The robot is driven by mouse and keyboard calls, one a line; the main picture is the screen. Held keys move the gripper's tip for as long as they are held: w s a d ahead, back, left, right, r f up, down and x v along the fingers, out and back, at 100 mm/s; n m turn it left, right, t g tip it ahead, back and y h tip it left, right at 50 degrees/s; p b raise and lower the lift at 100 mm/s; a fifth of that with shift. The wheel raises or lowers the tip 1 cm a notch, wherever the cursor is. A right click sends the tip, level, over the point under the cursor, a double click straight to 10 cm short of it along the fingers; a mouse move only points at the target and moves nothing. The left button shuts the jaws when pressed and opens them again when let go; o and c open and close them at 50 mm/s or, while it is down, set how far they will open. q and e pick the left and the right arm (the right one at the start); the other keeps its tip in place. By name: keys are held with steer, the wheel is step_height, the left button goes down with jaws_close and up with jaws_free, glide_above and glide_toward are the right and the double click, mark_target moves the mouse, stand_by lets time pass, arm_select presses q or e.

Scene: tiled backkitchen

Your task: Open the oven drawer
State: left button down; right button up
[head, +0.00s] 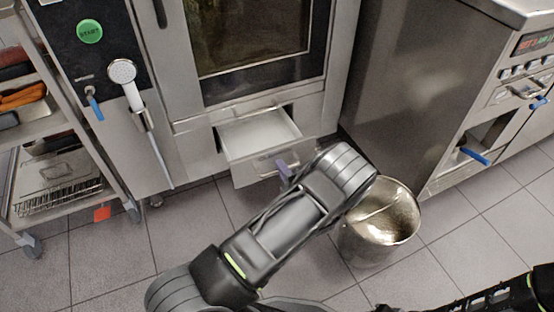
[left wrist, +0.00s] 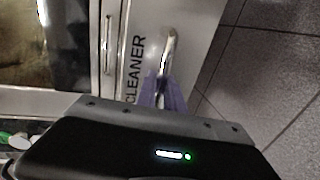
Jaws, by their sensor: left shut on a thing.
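The oven drawer (head: 245,174) is below the glass oven door in the head view. It is pulled partly out, and its pale, empty-looking inside shows. My left gripper (head: 285,169) is at the drawer front, shut on the metal drawer handle (head: 265,174). In the left wrist view the handle (left wrist: 170,42) runs down between the purple fingers (left wrist: 163,92), beside the word CLEANER on the drawer front (left wrist: 137,30). The fingertips are partly hidden by my wrist. My right gripper is not in view; part of my right arm shows at the lower right.
A metal bucket (head: 372,245) stands on the tiled floor just right of my left forearm. A wheeled rack (head: 95,190) with trays is at the left. A steel unit (head: 400,90) stands at the right. Floor in front of the drawer is clear at left.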

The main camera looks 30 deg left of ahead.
arm_select(q)
steer(key=shift+v, duration=0.75)
steer(key=shift+f, duration=0.2)
steer(key=c, duration=1.5)
jaws_free()
steer(key=shift+o, duration=0.2)
steer(key=shift+d+r, duration=0.1)
steer(key=p+v, duration=0.2)
steer(key=v, duration=0.5)
steer(key=shift+s+d, duration=0.2)
steer(key=shift+d, duration=0.05)
